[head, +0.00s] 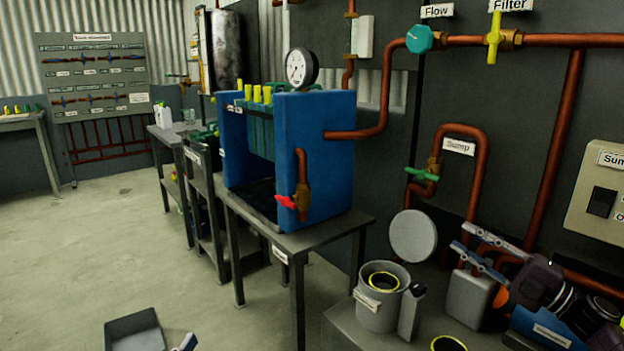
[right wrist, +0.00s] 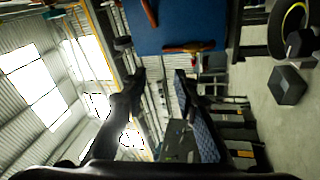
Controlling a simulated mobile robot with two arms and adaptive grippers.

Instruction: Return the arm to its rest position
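My right arm comes in from the lower right in the head view. Its gripper (head: 460,239) has two blue-grey fingers spread apart with nothing between them, in front of the sump pipes and over the grey jug (head: 468,298). In the right wrist view the two fingers of this gripper (right wrist: 160,78) also stand apart and empty. Of my left gripper (head: 185,343) only a small tip shows at the bottom edge of the head view, so its opening is hidden.
A blue press (head: 322,150) with a red-handled valve (head: 285,202) stands on a grey table (head: 335,232). A grey bucket (head: 382,318) with a yellow ring stands left of the jug. Copper pipes (head: 478,185) run along the wall. The floor at left is largely clear.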

